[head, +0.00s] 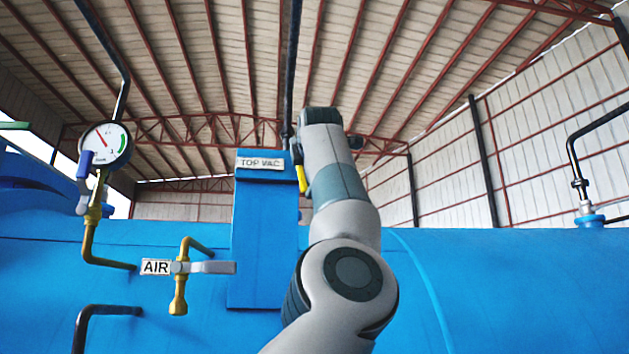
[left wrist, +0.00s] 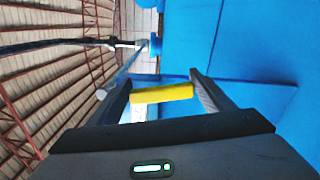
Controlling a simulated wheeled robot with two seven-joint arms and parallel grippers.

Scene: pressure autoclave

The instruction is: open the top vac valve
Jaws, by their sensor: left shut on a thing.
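The "TOP VAC" label (head: 261,163) is on a blue upright panel in the middle of the head view. Just right of it, a yellow valve handle (head: 299,172) hangs below the black vertical pipe, beside my left arm. In the left wrist view, the yellow handle (left wrist: 162,93) lies crosswise between the two dark fingers of my left gripper (left wrist: 162,86), which is shut on it. In the head view, my left forearm and wrist hide the gripper's fingers and most of the valve body. My right gripper is in neither view.
A pressure gauge (head: 106,143) with a blue-handled valve (head: 84,172) stands at the left. The blue vessel (head: 520,290) fills the lower view. A black pipe (head: 572,150) rises at the right.

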